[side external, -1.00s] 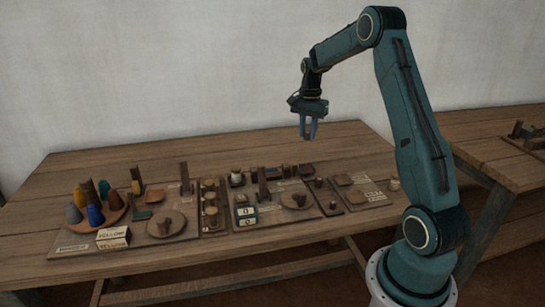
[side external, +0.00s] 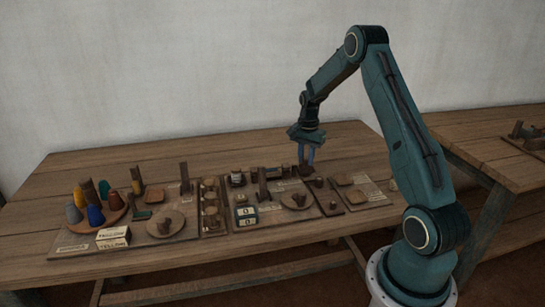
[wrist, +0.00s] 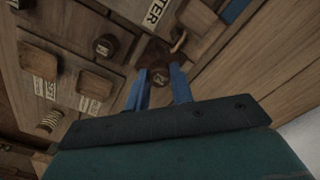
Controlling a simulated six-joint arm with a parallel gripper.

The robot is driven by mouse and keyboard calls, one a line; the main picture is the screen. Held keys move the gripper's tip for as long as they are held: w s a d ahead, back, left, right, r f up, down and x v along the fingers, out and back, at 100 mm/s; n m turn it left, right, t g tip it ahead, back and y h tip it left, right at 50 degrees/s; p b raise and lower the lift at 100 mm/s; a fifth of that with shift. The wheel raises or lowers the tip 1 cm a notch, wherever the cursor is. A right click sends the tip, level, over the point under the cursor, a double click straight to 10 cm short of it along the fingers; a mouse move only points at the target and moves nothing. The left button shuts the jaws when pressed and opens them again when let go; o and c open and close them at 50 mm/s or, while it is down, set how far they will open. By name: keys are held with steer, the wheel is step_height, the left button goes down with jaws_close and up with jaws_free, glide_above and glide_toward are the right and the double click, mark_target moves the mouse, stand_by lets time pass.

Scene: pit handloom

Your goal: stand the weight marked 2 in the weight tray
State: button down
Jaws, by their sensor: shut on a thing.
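My gripper (side external: 306,163) is low over the back right of the dark board. It is shut on a small round dark-brown weight, which shows between the blue fingertips in the wrist view (wrist: 160,76). Its top has a pale mark too small to read, so I cannot tell if it is the 2. It looks upright, at about board level; I cannot tell whether its base touches. Another round dark weight (wrist: 105,46) with a pale mark stands close by, apart from the fingers. I cannot tell which part is the weight tray.
Counters (side external: 246,216) and a round wooden disc (side external: 294,201) are on the board near my gripper. The table's back right is bare.

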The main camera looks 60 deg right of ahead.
mark_target(306, 158)
steer(key=shift+f, duration=0.85)
steer(key=shift+f, duration=0.15)
steer(key=c, duration=1.2)
jaws_free()
step_height(306, 158, up, 12)
steer(key=shift+r, duration=0.2)
